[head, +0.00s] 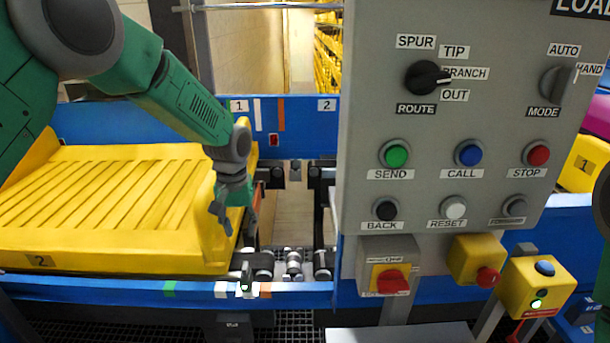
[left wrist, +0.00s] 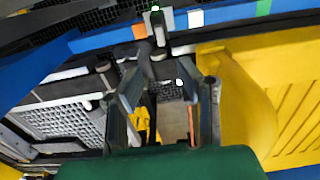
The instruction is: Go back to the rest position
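My left arm comes in from the left in the head view, and its gripper (head: 234,218) hangs fingers down at the right end of the yellow tray (head: 120,260) marked 2. The gripper is open and empty. In the left wrist view its two fingers (left wrist: 165,100) stand apart with rollers and floor between them, and the yellow tray (left wrist: 245,105) is close on the right. I cannot tell whether a finger touches the tray.
A grey control panel (head: 460,120) with a route knob (head: 427,77) and buttons stands at right. Below it are a red switch (head: 391,281) and yellow button boxes (head: 537,287). Blue conveyor rails (head: 130,290) run across, with a roller gap (head: 293,262) right of the tray.

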